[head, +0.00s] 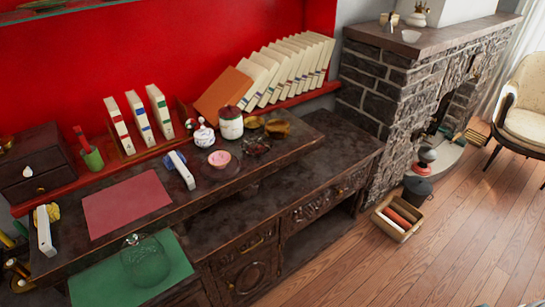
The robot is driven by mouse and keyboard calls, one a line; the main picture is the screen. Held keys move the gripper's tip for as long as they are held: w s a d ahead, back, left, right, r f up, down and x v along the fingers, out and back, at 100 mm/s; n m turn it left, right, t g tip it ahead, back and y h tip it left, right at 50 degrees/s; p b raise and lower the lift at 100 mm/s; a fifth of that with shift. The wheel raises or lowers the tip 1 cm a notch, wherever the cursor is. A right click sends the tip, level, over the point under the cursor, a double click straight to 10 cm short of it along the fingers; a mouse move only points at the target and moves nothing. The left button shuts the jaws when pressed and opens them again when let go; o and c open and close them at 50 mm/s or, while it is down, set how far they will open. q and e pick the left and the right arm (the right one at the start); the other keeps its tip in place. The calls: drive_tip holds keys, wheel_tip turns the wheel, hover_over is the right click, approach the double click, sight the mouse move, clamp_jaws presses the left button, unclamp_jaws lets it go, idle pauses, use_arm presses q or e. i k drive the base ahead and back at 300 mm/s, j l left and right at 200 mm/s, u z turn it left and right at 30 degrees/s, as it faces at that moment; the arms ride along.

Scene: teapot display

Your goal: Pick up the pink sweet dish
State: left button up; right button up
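The pink sweet dish (219,158) is a small, round, shallow dish with a pink middle and a paler rim. It sits upright on the dark raised top of the sideboard (225,185), near the middle of the view. Neither of my grippers can be made out in the head view, and nothing is touching the dish.
A red mat (126,203) lies bare to the left. A glass cloche (145,260) stands on a green mat (180,264) in front. Books (290,70) line the back shelf.

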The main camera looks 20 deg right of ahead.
sight(219, 159)
drive_tip(key=z, duration=0.2)
drive_tip(key=i+l, duration=0.15)
drive_tip(key=i+l+u, duration=0.25)
drive_tip(key=l, duration=0.3)
drive_tip(key=i+l+u, duration=0.25)
drive_tip(key=l, duration=0.4)
drive_tip(key=i+l+u, duration=0.15)
drive_tip(key=i+l, duration=0.1)
drive_tip(key=l, duration=0.1)
